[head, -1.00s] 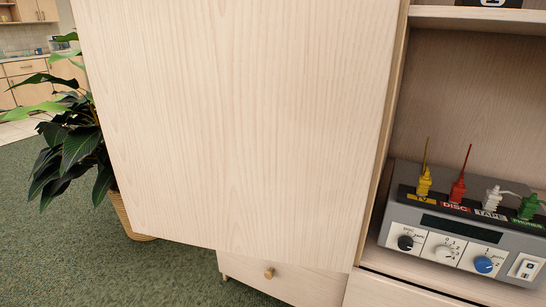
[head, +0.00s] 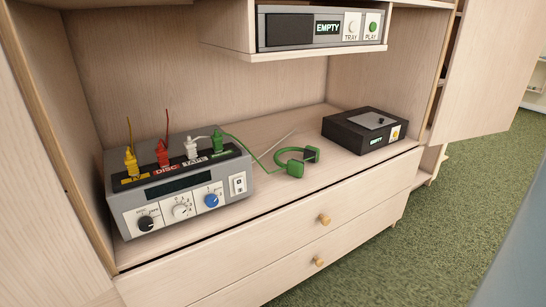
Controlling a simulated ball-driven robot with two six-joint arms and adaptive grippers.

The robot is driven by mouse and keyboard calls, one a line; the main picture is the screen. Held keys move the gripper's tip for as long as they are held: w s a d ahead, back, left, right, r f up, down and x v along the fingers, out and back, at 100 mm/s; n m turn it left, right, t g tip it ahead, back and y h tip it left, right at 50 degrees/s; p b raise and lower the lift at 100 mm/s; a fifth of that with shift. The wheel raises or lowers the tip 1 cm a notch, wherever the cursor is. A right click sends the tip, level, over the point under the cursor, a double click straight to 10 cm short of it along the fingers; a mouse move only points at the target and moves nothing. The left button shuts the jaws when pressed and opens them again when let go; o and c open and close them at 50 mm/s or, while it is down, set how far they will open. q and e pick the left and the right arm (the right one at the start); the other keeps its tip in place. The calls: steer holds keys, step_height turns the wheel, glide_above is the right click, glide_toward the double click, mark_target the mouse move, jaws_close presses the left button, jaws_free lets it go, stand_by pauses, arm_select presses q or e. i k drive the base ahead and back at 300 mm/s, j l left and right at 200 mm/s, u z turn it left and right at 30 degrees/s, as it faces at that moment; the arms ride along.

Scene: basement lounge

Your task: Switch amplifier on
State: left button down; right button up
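The amplifier (head: 180,184) is a grey box at the left of the cabinet's open compartment. Its front has a black knob, a white knob, a blue knob and, at the right end, a white rocker switch (head: 238,185). Its display strip (head: 175,187) is dark. Yellow, red, white and green plugs stand in the top sockets, labelled DISC and TAPE on the readable ones. Which way the rocker is pressed is too small to tell. Neither of my grippers shows in the head view.
Green headphones (head: 297,162) lie right of the amplifier, cabled to it. A black box (head: 371,130) reading EMPTY is further right. A disc player (head: 320,27) sits on the shelf above. Two knobbed drawers (head: 290,240) are below. An open door (head: 490,70) stands out at right.

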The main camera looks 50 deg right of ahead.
mark_target(238, 183)
steer(key=z, duration=1.35)
